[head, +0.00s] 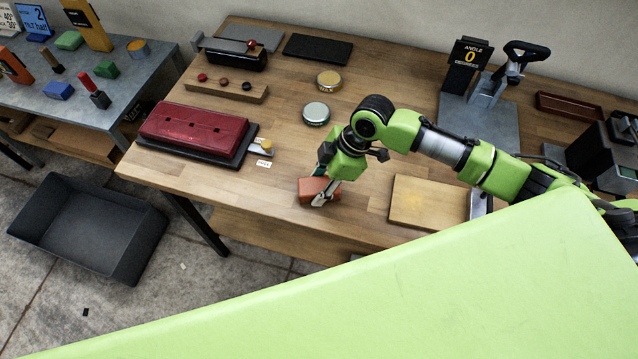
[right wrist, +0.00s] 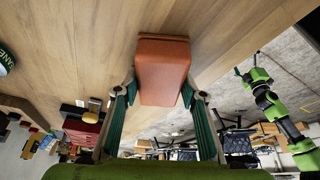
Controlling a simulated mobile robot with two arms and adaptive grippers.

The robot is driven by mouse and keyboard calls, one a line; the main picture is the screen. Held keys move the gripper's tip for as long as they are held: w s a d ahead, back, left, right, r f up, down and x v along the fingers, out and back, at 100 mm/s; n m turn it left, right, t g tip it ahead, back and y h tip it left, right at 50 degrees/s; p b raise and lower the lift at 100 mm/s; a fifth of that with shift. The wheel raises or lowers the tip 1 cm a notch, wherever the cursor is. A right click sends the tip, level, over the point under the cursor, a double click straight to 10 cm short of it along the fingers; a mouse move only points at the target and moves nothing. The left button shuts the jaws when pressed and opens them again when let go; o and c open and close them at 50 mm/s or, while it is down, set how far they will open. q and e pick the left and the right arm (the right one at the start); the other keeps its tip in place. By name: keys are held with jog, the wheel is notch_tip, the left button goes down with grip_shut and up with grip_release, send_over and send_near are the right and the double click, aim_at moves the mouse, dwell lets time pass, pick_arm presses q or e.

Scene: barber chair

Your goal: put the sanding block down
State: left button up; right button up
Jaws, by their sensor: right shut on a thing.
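The sanding block is an orange-red block (head: 314,190) near the front edge of the wooden workbench. My right gripper (head: 322,196) points down and is shut on it. In the right wrist view the block (right wrist: 162,72) sits between the two fingers of the right gripper (right wrist: 160,98), one on each side. The block is at or just above the bench top; I cannot tell whether it touches. My left gripper (right wrist: 252,76) shows small at the right of the right wrist view, too small to read its fingers. It is not in the head view.
On the workbench (head: 290,222), a wooden board (head: 428,203) lies right of the block. A red case (head: 194,134) lies to the left and round tins (head: 316,113) behind. An angle gauge stand (head: 480,115) is at the back right. A dark bin (head: 85,232) sits on the floor.

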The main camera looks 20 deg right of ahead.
jog(key=shift+s+f, duration=0.25)
jog(key=shift+f, duration=0.2)
jog(key=o, duration=1.1)
jog(key=shift+s+d+f, duration=0.1)
jog(key=shift+s+f, duration=0.05)
jog(key=shift+f, duration=0.05)
jog(key=shift+c, duration=0.2)
jog(key=shift+f, duration=0.15)
jog(key=shift+r, duration=0.45)
jog(key=w+b+v, duration=0.1)
jog(key=v, duration=1.1)
jog(key=shift+r+b, duration=0.35)
jog(key=shift+r, duration=0.1)
jog(key=shift+s+f, duration=0.1)
jog(key=shift+s, duration=0.1)
